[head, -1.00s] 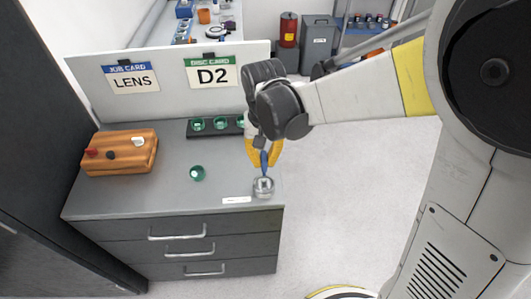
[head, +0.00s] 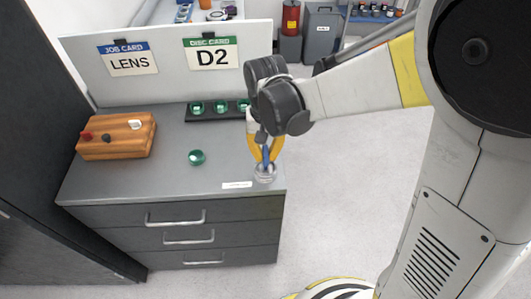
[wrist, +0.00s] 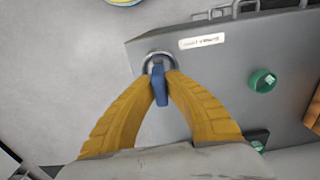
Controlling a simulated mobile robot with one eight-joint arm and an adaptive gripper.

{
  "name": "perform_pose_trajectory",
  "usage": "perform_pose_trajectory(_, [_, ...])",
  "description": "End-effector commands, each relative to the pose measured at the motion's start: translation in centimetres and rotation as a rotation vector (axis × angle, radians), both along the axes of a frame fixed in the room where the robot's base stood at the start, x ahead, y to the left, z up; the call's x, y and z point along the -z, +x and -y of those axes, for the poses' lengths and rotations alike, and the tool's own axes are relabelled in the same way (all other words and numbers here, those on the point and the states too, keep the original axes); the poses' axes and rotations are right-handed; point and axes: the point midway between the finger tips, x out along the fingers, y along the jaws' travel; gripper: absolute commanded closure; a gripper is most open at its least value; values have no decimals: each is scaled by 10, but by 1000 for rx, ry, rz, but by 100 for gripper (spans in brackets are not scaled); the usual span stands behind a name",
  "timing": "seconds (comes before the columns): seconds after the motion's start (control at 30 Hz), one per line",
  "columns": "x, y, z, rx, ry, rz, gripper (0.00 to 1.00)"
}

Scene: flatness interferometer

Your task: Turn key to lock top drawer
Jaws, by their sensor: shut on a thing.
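The blue key (wrist: 160,86) stands in a round metal lock (wrist: 155,60) at the front right corner of the cabinet top. My gripper (head: 265,158) has yellow fingers and is shut on the key from above; it also shows in the wrist view (wrist: 160,82). In the head view the lock (head: 265,174) is partly hidden by the fingers. The top drawer (head: 170,215) is in the cabinet front below, and its face looks flush. I cannot tell the key's turn angle exactly.
A white label (head: 237,185) lies left of the lock. A green disc (head: 196,157) lies mid-top, and a dark rack (head: 215,110) of green discs stands behind. An orange box (head: 117,137) is at left. An upright card panel (head: 170,75) closes the back.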

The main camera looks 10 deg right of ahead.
Motion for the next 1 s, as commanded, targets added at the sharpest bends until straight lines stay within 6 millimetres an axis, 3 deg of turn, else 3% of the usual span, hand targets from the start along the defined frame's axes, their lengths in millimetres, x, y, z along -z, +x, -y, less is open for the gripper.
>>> perform_pose_trajectory(1.0, [15, 0, 0, 0, 0, 0, 100])
